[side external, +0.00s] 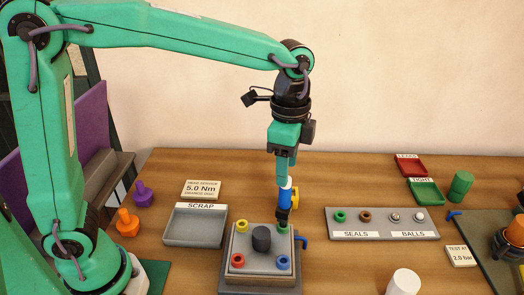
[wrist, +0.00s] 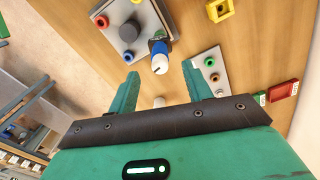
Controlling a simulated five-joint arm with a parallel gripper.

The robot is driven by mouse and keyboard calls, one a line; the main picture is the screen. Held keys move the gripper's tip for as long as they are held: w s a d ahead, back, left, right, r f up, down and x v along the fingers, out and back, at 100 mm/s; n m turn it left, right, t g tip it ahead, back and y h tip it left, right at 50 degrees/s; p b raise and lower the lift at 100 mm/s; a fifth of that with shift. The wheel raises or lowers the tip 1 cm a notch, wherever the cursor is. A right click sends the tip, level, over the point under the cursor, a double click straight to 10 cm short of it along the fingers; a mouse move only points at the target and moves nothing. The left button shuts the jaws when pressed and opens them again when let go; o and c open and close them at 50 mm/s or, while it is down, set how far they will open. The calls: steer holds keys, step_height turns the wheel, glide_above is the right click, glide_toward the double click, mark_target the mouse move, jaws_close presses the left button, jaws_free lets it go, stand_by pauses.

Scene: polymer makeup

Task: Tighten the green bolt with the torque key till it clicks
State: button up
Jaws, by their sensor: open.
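The torque key (side external: 285,196) is blue with a dark lower end and stands upright on the green bolt (side external: 283,228), at the back right corner of the grey block (side external: 232,270). In the wrist view the key (wrist: 159,51) shows its white top, and the green bolt is mostly hidden under it. My gripper (side external: 284,180) is directly above the key, pointing down. In the wrist view my gripper (wrist: 160,74) is open, its green fingers on either side of the key's top with gaps at both sides. I cannot tell how far down the fingers reach.
Yellow (side external: 242,225), red (side external: 238,260) and blue (side external: 282,262) bolts surround a dark knob (side external: 262,238) on the block. A yellow bracket (side external: 295,198) stands close behind the key. The scrap tray (side external: 195,226) is left; the seals and balls tray (side external: 381,223) is right.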

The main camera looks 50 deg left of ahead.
mark_target(284, 207)
steer(key=n, duration=0.2)
steer(key=r+n, duration=0.1)
steer(key=n, duration=0.2)
steer(key=shift+r, duration=0.1)
steer(key=shift+f, duration=3.9)
steer(key=shift+c, duration=0.4)
jaws_close()
